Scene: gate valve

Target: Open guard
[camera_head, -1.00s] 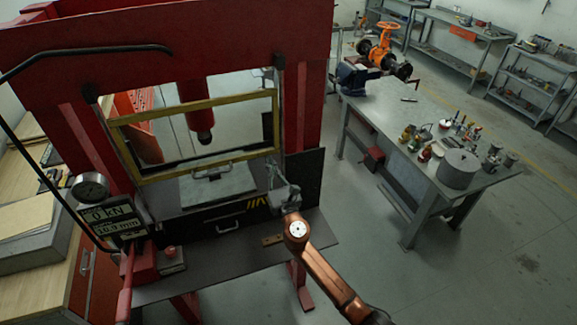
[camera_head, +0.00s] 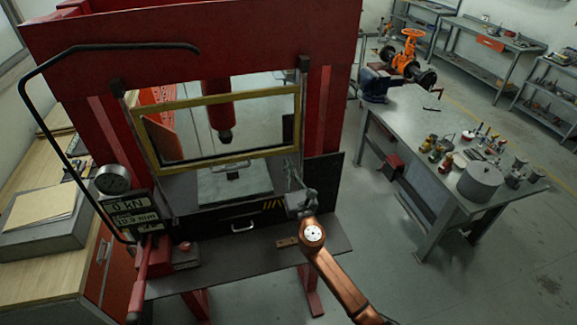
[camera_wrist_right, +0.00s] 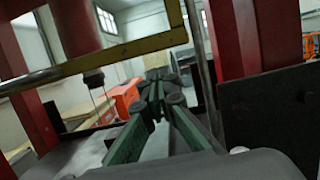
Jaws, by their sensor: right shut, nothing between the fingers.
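The guard (camera_head: 226,97) is a clear panel in a yellow frame on the front of the red press (camera_head: 190,50). A small handle (camera_head: 232,167) shows at its lower bar. My right gripper (camera_head: 291,170) is shut and empty, just below the guard's lower right corner. In the right wrist view, the green fingers of my right gripper (camera_wrist_right: 160,80) are together, and the yellow guard bar (camera_wrist_right: 95,62) runs to their upper left. I cannot tell if they touch the guard. My left gripper is not in view.
A gauge (camera_head: 112,179) and a force display (camera_head: 128,212) are at the press's left, near a bent black bar (camera_head: 110,52). Floor is open between press and bench.

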